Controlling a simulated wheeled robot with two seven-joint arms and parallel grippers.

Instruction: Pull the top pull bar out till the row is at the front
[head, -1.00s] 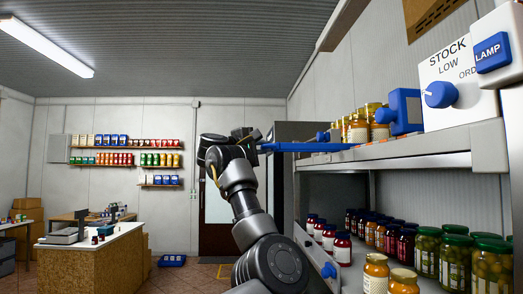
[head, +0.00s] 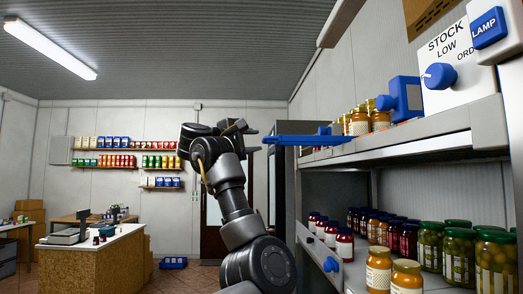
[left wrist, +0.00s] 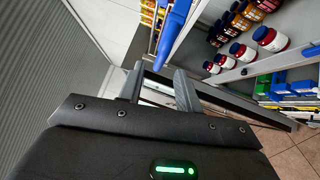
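The top pull bar (head: 300,140) is a long blue bar that sticks out to the left past the upper shelf's front end, beside a row of amber jars (head: 360,122) with gold lids. My left gripper (head: 252,129) is just left of the bar's free end and looks apart from it. In the left wrist view the gripper (left wrist: 158,76) has its two dark fingers spread with nothing between them. The blue bar (left wrist: 172,32) lies beyond the fingertips there. My right gripper is not in view.
The upper shelf edge (head: 420,144) carries a white sign with a blue knob (head: 439,76). The lower shelf holds red, amber and green jars (head: 497,262) and another blue knob (head: 331,264). A counter (head: 95,262) stands at the left. Open air lies left of the shelves.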

